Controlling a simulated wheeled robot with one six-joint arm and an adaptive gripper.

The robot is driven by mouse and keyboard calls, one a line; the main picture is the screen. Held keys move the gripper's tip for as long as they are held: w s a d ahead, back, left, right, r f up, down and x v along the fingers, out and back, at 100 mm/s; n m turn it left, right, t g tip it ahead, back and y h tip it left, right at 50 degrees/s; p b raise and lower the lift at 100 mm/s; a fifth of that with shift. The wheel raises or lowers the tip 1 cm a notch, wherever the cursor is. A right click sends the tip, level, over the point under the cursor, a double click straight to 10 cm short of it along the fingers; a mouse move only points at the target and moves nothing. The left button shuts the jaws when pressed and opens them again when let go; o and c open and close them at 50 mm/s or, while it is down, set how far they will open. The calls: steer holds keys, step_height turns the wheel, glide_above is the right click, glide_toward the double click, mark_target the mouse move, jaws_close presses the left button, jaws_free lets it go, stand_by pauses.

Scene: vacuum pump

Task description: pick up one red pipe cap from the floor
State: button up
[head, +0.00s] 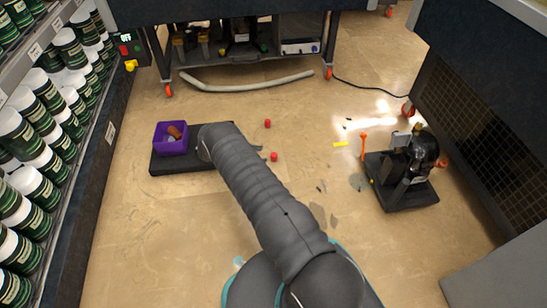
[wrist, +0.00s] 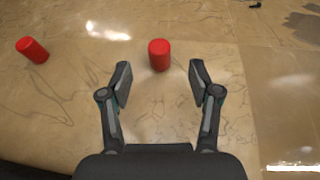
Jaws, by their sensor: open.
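Two red pipe caps lie on the tan floor. In the wrist view one cap (wrist: 159,55) is centred between and just beyond the fingertips of my gripper (wrist: 160,78). The other cap (wrist: 32,50) lies to the left. In the head view the caps show to the right of my arm, one farther off (head: 267,124) and one nearer (head: 274,157). My gripper is open and empty, its two fingers spread on either side of the near cap's line. In the head view my arm hides the gripper.
A purple bin (head: 171,147) with small parts sits on a black base (head: 168,168) at left. A black pump (head: 408,165) stands at right. A pale hose (head: 245,86) lies at the back by a wheeled bench. Shelves of canisters (head: 20,130) line the left. Floor around the caps is open.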

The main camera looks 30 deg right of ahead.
mark_target(274, 154)
steer(key=shift+x, duration=3.65)
steer(key=shift+w, duration=0.1)
steer(key=c, duration=0.8)
